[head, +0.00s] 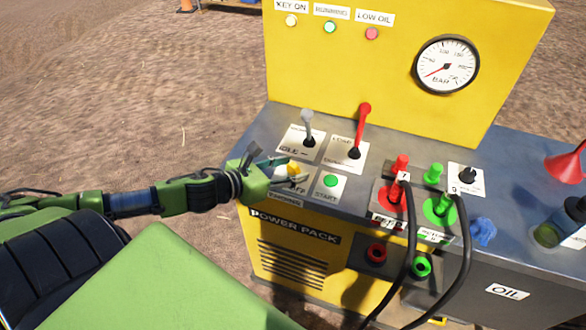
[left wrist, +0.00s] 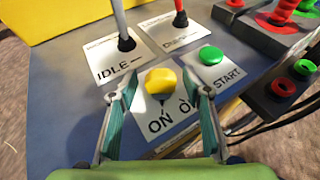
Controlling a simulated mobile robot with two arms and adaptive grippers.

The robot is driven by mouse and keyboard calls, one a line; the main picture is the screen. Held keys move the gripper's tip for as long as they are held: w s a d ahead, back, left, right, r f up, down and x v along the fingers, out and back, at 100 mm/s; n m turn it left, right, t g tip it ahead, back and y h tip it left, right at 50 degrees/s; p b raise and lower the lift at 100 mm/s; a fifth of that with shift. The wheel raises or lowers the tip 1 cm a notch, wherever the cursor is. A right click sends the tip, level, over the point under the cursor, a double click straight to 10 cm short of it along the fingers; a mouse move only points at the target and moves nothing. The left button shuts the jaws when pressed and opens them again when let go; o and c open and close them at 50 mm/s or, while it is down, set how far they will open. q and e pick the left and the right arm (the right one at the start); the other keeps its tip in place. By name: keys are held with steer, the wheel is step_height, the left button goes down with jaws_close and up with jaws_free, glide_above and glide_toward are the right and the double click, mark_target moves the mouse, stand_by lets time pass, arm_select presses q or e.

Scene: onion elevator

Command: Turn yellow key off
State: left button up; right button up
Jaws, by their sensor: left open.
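The yellow key (head: 293,169) sits on the power pack's grey top panel, on a white plate left of the green START button (head: 331,181). In the left wrist view the yellow key (left wrist: 160,83) is between my open fingers, apart from both as far as I can see. "ON" and "O" lettering shows below it; part of the lettering is hidden by a finger. My left gripper (head: 264,160) reaches in from the left at the key; its open fingers (left wrist: 162,98) also show in the left wrist view. My right gripper is not in view.
A grey lever (head: 308,128) and a red lever (head: 361,130) stand behind the key. Red and green hose couplings (head: 401,165) with black hoses are to the right. A yellow panel (head: 400,50) with lamps and a pressure gauge (head: 446,65) rises at the back.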

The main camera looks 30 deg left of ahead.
arm_select(q)
steer(key=shift+w+d+f, duration=0.15)
steer(key=shift+w, duration=0.2)
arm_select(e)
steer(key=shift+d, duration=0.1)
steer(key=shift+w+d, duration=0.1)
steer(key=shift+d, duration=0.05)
arm_select(q)
steer(key=c, duration=1.1)
